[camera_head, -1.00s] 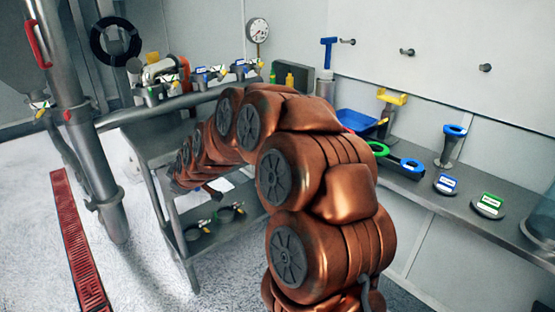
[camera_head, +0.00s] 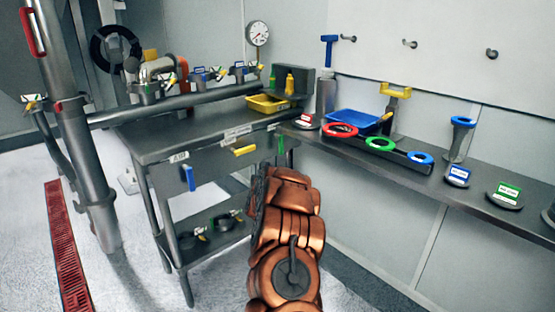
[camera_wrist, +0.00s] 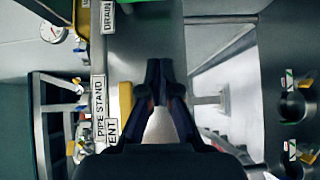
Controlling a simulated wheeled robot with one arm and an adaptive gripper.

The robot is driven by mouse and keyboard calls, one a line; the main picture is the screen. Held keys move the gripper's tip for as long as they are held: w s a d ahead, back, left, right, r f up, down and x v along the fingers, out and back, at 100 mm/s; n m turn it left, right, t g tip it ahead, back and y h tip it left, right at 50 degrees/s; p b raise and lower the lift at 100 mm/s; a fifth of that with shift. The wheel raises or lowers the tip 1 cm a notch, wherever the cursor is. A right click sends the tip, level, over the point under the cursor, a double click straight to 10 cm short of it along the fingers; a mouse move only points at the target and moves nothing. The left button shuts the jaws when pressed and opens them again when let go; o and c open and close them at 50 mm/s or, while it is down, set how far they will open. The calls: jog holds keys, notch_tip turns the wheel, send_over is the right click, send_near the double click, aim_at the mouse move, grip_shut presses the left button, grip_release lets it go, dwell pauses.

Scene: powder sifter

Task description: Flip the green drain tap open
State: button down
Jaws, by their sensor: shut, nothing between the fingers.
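The green tap handle (camera_head: 280,145) is at the right end of the steel table's front edge in the head view. It looks like a short upright bar. A DRAIN label (camera_wrist: 107,17) shows near the top of the wrist view; I cannot clearly make out the green handle there. My gripper (camera_wrist: 160,66) is shut and empty in the wrist view, beside the yellow handle (camera_wrist: 125,101). In the head view my own arm hides the gripper, and the arm's far end is below the green handle.
The yellow handle (camera_head: 245,151) and a hanging blue handle (camera_head: 188,178) are on the same table edge (camera_head: 150,158). A yellow tray (camera_head: 268,104) stands on top. The right shelf (camera_head: 400,175) holds red, green and blue rings. Floor is free in front of the table.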

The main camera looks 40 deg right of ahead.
jog(key=shift+s+d, duration=0.25)
jog(key=shift+d, duration=0.15)
jog(key=shift+w+f, duration=0.1)
jog(key=s+d+b+x, duration=0.2)
jog(key=x, duration=1)
jog(key=shift+d, duration=0.3)
dwell(0.5)
jog(key=shift+d, duration=0.1)
dwell(0.3)
